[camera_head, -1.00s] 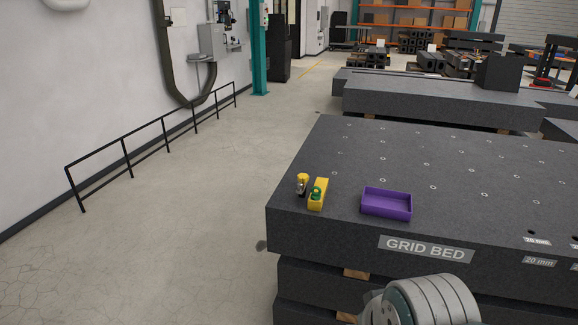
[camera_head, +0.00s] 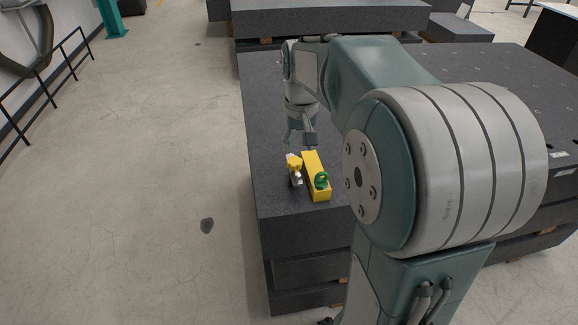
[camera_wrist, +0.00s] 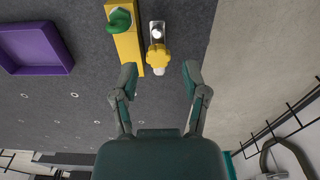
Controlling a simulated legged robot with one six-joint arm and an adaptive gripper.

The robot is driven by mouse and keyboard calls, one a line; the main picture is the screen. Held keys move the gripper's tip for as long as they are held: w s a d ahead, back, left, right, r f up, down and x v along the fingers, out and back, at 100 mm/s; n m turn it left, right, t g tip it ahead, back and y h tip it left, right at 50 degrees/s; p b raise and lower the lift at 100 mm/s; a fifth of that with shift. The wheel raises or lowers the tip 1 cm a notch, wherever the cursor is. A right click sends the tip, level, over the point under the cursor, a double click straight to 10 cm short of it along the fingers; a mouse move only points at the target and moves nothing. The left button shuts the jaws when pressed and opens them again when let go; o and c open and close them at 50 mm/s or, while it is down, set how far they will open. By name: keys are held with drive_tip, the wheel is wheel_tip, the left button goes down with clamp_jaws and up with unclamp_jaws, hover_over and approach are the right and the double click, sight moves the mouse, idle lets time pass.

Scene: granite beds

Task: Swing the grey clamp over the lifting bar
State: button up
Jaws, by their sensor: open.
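A long yellow block (camera_head: 314,166) with a green ring-shaped part (camera_head: 322,181) lies on the dark granite bed; it may be the lifting bar. Close beside it, on its left, is a small grey metal fixture (camera_head: 297,179) with a yellow lever-like top (camera_head: 293,161), likely the clamp. The wrist view shows the yellow block (camera_wrist: 127,48), green part (camera_wrist: 119,20), grey base (camera_wrist: 156,31) and yellow top (camera_wrist: 158,55). My gripper (camera_wrist: 160,75) is open and empty, its fingertips spread either side of the yellow top's pale end. My gripper (camera_head: 300,143) also shows in the head view.
A purple tray (camera_wrist: 36,47) sits on the bed on the block's other side. The bed's edge (camera_head: 254,150) is close to the fixture, with open concrete floor (camera_head: 180,170) beyond. Other granite beds (camera_head: 330,18) stand behind. My arm hides much of the bed.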

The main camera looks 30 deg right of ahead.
sight(297, 174)
drive_tip(key=f, duration=0.3)
drive_tip(key=w+f, duration=0.1)
drive_tip(key=f, duration=0.7)
drive_tip(key=shift+w+d, duration=0.4)
drive_tip(key=shift+d+f, duration=0.1)
drive_tip(key=shift+f, duration=0.35)
drive_tip(key=shift+c, duration=0.3)
clamp_jaws()
